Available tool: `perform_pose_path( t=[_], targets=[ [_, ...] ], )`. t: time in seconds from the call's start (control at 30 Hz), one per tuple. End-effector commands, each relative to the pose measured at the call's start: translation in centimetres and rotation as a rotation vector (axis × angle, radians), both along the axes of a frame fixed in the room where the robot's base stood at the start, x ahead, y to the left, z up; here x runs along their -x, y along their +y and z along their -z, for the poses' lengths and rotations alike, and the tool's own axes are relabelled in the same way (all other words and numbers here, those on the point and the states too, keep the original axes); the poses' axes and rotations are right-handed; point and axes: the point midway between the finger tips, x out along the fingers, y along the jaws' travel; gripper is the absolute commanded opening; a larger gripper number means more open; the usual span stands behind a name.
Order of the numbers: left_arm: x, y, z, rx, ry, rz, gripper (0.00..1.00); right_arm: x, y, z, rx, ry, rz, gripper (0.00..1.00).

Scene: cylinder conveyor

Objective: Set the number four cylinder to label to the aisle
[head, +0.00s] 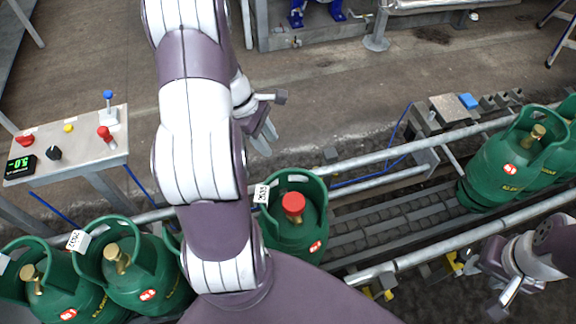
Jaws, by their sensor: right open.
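A green gas cylinder (288,240) with a red cap (293,206) stands upright on the conveyor near the middle. A white tag (262,193) is on the left of its collar and a red sticker on its lower right side. My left arm partly covers its left side. Two more green cylinders (150,280) (40,300) with brass valves stand at left, with white tags. No number four is readable, so I cannot tell which cylinder is meant. My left gripper (265,132) is above and beyond the red-capped cylinder, apart from it. My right gripper (488,285) is open and empty at lower right.
Further green cylinders (500,170) stand at the right end of the conveyor. Metal rails (400,265) run along both sides. Between the red-capped cylinder and the right group the conveyor (385,215) is bare. A control panel (75,150) stands at left; floor lies beyond.

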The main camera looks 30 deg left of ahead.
Motion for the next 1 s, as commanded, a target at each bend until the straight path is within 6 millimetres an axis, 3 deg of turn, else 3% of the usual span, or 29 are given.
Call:
perform_pose_path(
  t=[0.73, 0.87, 1.0],
  targets=[
    [0.1, 0.3, -0.9, 0.000, -0.001, 0.000, 0.37, 0.0, 0.0, -1.1, 0.000, 0.000, 0.000, 0.43],
    [0.4, 1.3, -3.0, -0.003, -0.004, -0.002, 0.37, 0.0, 0.0, -1.2, 0.000, 0.000, 0.000, 0.43],
    [0.8, 2.8, -6.7, -0.004, -0.004, -0.002, 0.37, 0.0, 0.0, -1.1, 0.000, 0.000, 0.000, 0.43]
  ],
)
